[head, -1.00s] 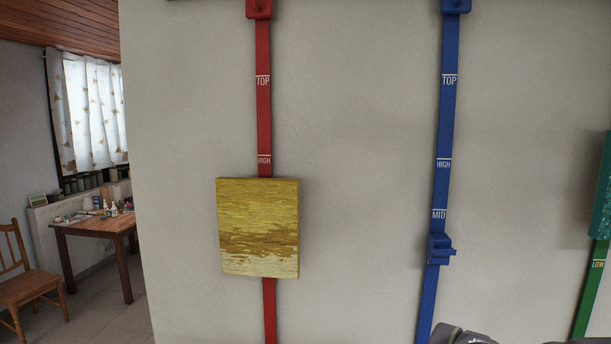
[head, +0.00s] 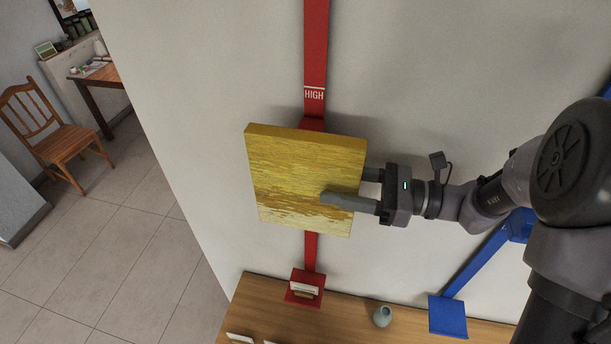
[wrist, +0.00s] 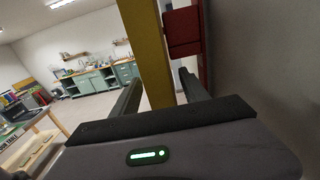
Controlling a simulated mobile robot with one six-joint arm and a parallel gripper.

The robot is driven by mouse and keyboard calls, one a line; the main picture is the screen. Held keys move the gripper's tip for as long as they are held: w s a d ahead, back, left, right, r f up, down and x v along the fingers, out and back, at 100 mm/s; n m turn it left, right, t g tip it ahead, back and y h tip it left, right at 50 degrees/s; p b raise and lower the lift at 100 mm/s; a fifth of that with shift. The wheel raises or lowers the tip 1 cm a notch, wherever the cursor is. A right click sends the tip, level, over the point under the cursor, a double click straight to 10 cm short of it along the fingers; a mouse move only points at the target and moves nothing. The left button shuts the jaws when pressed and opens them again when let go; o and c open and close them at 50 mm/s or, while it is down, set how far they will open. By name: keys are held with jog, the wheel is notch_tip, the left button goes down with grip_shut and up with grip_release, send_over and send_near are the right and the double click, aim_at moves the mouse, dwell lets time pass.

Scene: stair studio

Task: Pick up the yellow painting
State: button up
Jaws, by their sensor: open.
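The yellow painting (head: 300,175) is a thick square panel with brown and pale streaks, hung on the red rail (head: 316,50) just below its HIGH mark. My gripper (head: 345,187) is open at the painting's right edge. One finger lies in front of the painted face and the other is partly hidden behind the edge. In the wrist view the painting's yellow side (wrist: 149,55) stands between the two fingers (wrist: 160,92). A red bracket (wrist: 183,32) joins it to the rail there. I cannot tell whether the fingers touch the painting.
A wooden shelf or table (head: 262,290) runs below, with a red block (head: 304,288) at the rail's foot and a small grey-green vase (head: 382,316). A blue rail (head: 475,262) stands to the right. Open tiled floor (head: 110,255) and a chair (head: 55,135) are at left.

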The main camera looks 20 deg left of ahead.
jog(key=shift+w+a+f, duration=0.1)
jog(key=shift+w+a, duration=0.05)
jog(key=shift+a, duration=0.2)
jog(key=shift+d, duration=0.15)
jog(key=c, duration=0.3)
grip_shut()
dwell(0.7)
